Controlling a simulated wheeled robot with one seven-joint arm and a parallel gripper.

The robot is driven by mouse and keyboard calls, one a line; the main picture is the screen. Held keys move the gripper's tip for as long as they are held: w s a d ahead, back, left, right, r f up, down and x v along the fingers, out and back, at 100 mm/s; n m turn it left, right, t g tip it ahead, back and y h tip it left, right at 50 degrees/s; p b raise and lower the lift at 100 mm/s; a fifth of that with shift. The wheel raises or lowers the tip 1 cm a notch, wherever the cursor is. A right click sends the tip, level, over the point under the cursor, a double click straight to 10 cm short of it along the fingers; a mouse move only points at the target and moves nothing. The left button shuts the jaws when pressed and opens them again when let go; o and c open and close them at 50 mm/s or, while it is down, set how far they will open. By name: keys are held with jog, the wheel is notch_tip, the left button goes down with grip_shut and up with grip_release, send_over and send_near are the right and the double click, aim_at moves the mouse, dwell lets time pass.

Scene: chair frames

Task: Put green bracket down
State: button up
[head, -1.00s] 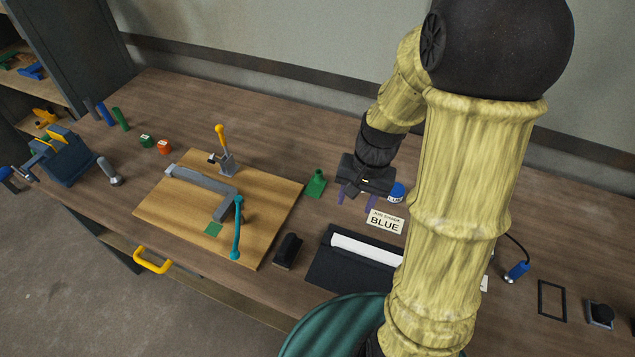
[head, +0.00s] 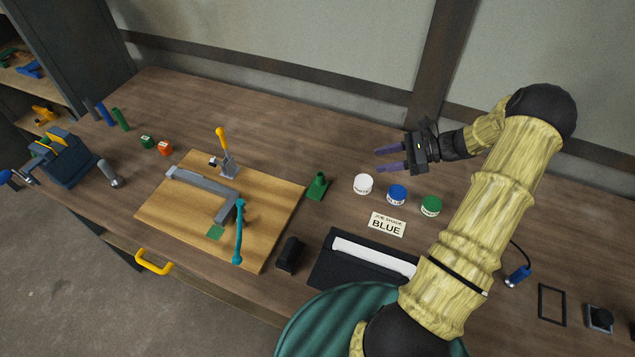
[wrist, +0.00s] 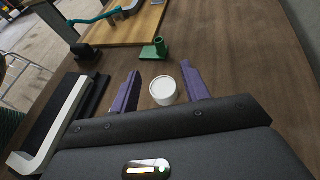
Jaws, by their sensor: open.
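The green bracket (head: 317,187) stands on the bare wooden bench, just right of the light wooden board (head: 270,222). It also shows in the wrist view (wrist: 154,48), beyond my fingertips. My gripper (head: 383,161) is open and empty, up and to the right of the bracket in the head view, with its two purple fingers apart. In the wrist view a white-lidded jar (wrist: 163,91) appears between the fingers (wrist: 160,80), but the head view shows the gripper apart from it.
White (head: 363,184), blue (head: 397,195) and green (head: 431,206) jars stand in a row behind a card reading BLUE (head: 387,225). A grey angled frame piece (head: 205,190) and a yellow-handled clamp (head: 224,152) are on the board. The back of the bench is clear.

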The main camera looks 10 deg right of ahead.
jog(key=shift+a, duration=0.2)
jog(key=p, duration=0.3)
send_near(321, 174)
jog(key=x, duration=0.3)
jog(key=shift+w+r, duration=0.2)
jog(key=shift+r, duration=0.05)
jog(key=shift+a+f, duration=0.1)
jog(key=shift+a, duration=0.05)
jog(key=shift+s, duration=0.1)
jog(key=shift+a+f+p, duration=0.15)
jog(key=shift+a+p, duration=0.3)
jog(key=shift+a, duration=0.05)
jog(key=p+x, duration=0.1)
jog(key=x, duration=0.3)
jog(key=shift+a+f+p, duration=0.1)
jog(key=shift+f+p, duration=0.2)
jog(key=shift+p, duration=0.05)
